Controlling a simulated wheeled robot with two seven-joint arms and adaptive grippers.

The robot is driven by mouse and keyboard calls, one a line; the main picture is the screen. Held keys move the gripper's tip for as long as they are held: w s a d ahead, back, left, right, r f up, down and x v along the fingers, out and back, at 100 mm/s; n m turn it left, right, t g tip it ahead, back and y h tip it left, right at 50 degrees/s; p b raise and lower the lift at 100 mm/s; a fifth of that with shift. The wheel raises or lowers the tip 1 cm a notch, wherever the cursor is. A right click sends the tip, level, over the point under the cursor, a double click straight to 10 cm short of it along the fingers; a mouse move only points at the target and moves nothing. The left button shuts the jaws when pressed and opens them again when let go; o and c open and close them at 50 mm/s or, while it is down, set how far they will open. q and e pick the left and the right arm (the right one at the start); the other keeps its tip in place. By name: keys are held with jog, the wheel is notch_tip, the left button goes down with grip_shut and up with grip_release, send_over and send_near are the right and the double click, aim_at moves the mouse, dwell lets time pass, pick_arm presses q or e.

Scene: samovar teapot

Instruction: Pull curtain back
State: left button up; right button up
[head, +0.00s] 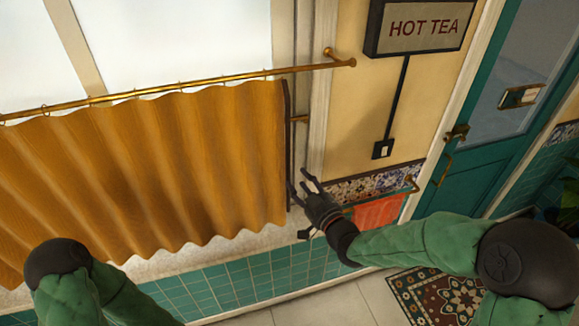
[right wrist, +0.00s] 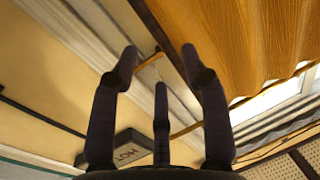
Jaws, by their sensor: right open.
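The mustard curtain (head: 150,165) hangs in folds by rings from a brass rod (head: 215,78) across the window. It is spread over most of the rod, and its right edge has a dark vertical strip beside it. My right gripper (head: 301,184) is open and empty, just right of the curtain's lower right edge, near the window frame. In the right wrist view, its fingers (right wrist: 160,58) are spread, with the curtain (right wrist: 245,45) to the right of them. I cannot tell whether a finger touches the cloth. My left gripper is out of view; only my left arm shows.
A small brass fitting (head: 299,119) sticks out beside the curtain edge. A HOT TEA sign (head: 420,27), a switch (head: 383,148) and a rail with an orange towel (head: 380,211) are to the right. A teal door (head: 490,150) stands farther right.

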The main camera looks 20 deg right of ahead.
jog(key=x, duration=0.6)
jog(key=shift+w+p, duration=0.35)
jog(key=shift+p, duration=0.05)
jog(key=shift+a, duration=0.1)
grip_shut()
